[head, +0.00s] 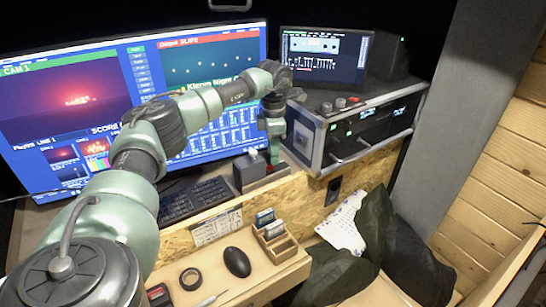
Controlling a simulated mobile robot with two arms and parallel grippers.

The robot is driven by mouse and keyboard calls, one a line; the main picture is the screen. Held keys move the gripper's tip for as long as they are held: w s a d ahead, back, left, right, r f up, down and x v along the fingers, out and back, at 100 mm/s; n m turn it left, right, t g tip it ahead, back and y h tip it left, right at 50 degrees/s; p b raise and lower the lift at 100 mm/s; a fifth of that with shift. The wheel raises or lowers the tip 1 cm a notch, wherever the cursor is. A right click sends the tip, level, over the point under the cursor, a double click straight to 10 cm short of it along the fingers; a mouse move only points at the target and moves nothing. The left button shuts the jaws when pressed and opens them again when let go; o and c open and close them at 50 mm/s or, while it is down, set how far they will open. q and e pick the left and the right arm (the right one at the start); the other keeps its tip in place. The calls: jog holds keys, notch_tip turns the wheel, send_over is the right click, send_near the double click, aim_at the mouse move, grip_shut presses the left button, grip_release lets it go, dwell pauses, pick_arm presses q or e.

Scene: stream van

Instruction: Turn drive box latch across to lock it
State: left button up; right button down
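My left arm reaches in from the left across the desk, and my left gripper (274,158) points down at its far end. My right gripper is not in view.
A large monitor (60,100) stands behind my arm. A metal-edged equipment rack (306,138) is close right of the gripper. A keyboard (190,200), black mouse (237,262), tape roll (191,279) and wooden card holder (281,250) lie nearer. A dark bag (385,240) is at right.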

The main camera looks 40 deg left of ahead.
aim_at(269, 168)
pick_arm(q)
jog(key=shift+f+p, duration=0.35)
jog(key=shift+f, duration=1.55)
grip_shut()
jog(key=shift+m, duration=0.3)
jog(key=m, duration=0.3)
jog(key=shift+s+d, duration=0.15)
jog(key=shift+s+d+r+m, duration=0.1)
jog(key=shift+s+m, duration=0.05)
jog(key=shift+m, duration=1.75)
